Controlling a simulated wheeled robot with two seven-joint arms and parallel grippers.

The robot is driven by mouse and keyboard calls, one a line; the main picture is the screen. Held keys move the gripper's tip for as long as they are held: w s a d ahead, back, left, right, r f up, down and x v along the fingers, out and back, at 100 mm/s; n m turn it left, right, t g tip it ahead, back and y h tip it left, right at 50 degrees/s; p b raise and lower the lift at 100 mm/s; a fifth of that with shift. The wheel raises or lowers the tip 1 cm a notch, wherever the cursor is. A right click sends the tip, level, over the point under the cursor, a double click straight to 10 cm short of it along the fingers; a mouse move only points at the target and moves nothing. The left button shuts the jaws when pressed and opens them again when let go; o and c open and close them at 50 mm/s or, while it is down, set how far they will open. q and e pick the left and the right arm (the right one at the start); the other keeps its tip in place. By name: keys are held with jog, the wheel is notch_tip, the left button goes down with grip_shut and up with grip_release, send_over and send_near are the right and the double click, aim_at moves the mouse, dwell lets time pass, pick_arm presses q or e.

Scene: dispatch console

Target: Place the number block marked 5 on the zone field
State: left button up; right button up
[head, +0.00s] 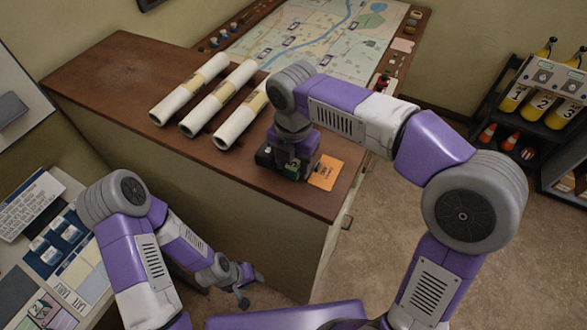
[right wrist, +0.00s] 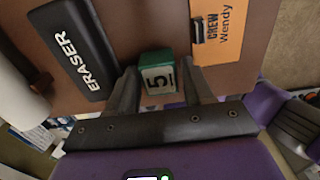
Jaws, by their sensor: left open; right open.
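The number block marked 5 (right wrist: 157,73) is green with a white face. It sits on the brown desk top between the two fingers of my right gripper (right wrist: 159,68) in the right wrist view. The fingers are open on either side of it; I cannot tell whether they touch it. In the head view the right gripper (head: 290,166) is at the desk's front right corner, mostly hiding the block. My left gripper (head: 243,284) is open and empty, low in front of the desk. I cannot make out which surface is the zone field.
A black eraser (right wrist: 72,48) lies left of the block, and an orange crew card (head: 326,173) lies right of it. Several white rolls (head: 190,88) lie on the desk (head: 105,60). A map table (head: 310,40) stands behind. A side console (head: 45,235) is at left.

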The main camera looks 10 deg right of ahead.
jog(key=shift+f, duration=0.2)
jog(key=shift+r, duration=0.1)
jog(key=c, duration=0.8)
